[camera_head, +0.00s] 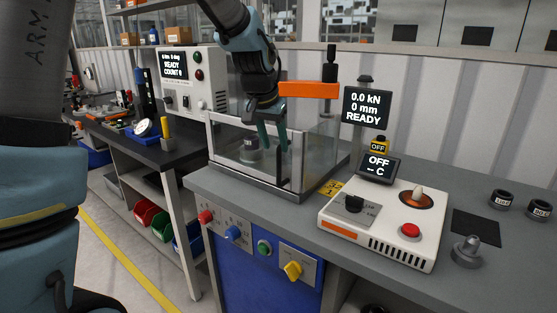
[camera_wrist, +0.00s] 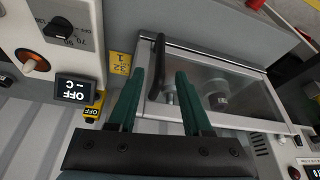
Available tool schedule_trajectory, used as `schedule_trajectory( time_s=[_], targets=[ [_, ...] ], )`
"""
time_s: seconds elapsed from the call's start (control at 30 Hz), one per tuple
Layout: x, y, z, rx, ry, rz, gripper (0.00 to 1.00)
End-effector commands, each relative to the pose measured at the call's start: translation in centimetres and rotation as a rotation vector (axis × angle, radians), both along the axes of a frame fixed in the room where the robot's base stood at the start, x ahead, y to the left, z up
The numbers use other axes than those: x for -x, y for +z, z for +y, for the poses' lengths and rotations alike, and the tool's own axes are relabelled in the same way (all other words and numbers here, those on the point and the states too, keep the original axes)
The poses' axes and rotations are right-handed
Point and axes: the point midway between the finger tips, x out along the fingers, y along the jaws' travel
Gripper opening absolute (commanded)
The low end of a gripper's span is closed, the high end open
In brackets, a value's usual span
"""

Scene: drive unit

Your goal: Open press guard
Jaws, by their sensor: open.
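The press guard (camera_head: 226,140) is a clear-walled box with a grey metal frame on the bench. It looks closed, with a metal part visible inside. Its black upright handle (camera_head: 285,170) is on the front, toward the right. My gripper (camera_head: 272,148) is at the front of the guard with its green fingers pointing down, close to the handle. In the wrist view my gripper (camera_wrist: 161,74) is open, and the handle (camera_wrist: 157,62) shows between the two fingertips. Whether either finger touches it I cannot tell. The guard (camera_wrist: 245,85) extends to the right there.
An orange press arm (camera_head: 308,89) stands above the guard. A display reading READY (camera_head: 367,108) and a white control box (camera_head: 383,222) with a red button are to the right. A black side bench (camera_head: 150,150) is at left. The bench front holds coloured knobs (camera_head: 232,232).

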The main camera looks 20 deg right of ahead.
Motion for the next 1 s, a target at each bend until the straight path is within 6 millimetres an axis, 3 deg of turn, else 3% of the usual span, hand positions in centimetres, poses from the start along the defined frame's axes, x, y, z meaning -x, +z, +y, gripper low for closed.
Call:
schedule_trajectory(
  time_s=[0.2,0.4,0.83,1.0],
  targets=[
    [-1.0,-3.9,-1.1,-0.004,0.002,0.004,0.5],
    [-1.7,-6.3,-1.9,-0.003,0.002,0.003,0.5],
    [-2.0,-7.4,-2.2,-0.001,0.002,0.001,0.5],
    [-2.0,-7.4,-2.2,-0.001,0.002,0.001,0.33]
  ],
)
